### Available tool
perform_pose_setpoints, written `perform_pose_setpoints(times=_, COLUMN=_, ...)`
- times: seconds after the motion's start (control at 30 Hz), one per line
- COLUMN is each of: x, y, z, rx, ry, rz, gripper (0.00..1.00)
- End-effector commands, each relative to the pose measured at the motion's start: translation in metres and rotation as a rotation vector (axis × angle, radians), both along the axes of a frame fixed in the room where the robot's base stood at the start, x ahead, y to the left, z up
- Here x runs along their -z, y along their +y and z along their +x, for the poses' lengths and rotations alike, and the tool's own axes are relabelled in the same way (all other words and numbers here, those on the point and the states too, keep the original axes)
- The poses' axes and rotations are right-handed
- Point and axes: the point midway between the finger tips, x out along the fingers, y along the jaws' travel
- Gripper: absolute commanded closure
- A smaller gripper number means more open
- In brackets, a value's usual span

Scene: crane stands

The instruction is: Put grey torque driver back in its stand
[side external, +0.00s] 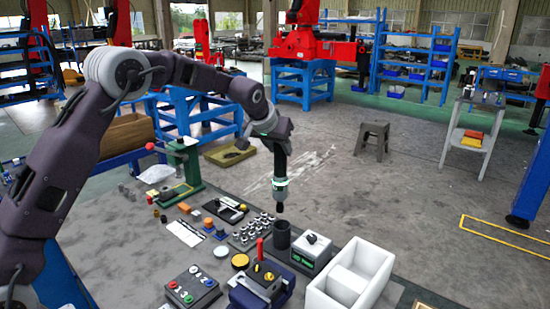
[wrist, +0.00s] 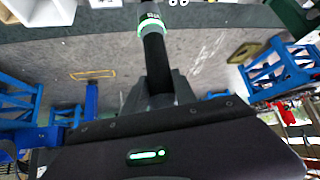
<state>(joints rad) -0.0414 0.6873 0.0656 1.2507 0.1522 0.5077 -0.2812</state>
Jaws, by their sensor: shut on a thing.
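The grey torque driver (side external: 279,195) hangs upright from my gripper (side external: 279,158), with a pale green-lit band around it and a dark tip pointing down. In the wrist view the driver (wrist: 155,50) runs away from my gripper (wrist: 158,92), its band near the top edge. My gripper is shut on the driver's upper part; the fingertips are hard to make out. A dark round holder (side external: 282,236), which looks like the stand, stands on the table below the driver. In the side view the tip appears just above its rim, apart from it. The holder's inside is hidden.
Right of the holder are a white box with a green display (side external: 312,253) and a white compartment tray (side external: 372,270). A tray of several small metal parts (side external: 255,230) lies at left. A blue vise (side external: 262,287) is in front. A green press (side external: 185,165) stands farther left.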

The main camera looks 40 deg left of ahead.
Motion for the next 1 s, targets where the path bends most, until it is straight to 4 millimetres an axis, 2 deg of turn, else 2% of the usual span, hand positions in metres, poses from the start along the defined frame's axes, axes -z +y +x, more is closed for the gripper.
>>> perform_pose_setpoints(times=0.1, x=0.004, y=0.009, z=0.019, rx=-0.019, ry=-0.007, rz=0.000, gripper=1.00)
perform_pose_setpoints(times=0.23, x=0.007, y=0.012, z=0.028, rx=-0.026, ry=-0.008, rz=0.000, gripper=1.00)
perform_pose_setpoints(times=0.63, x=0.010, y=0.012, z=0.029, rx=-0.027, ry=-0.008, rz=0.000, gripper=1.00)
perform_pose_setpoints(times=1.0, x=0.047, y=0.012, z=0.028, rx=-0.028, ry=-0.008, rz=-0.001, gripper=1.00)
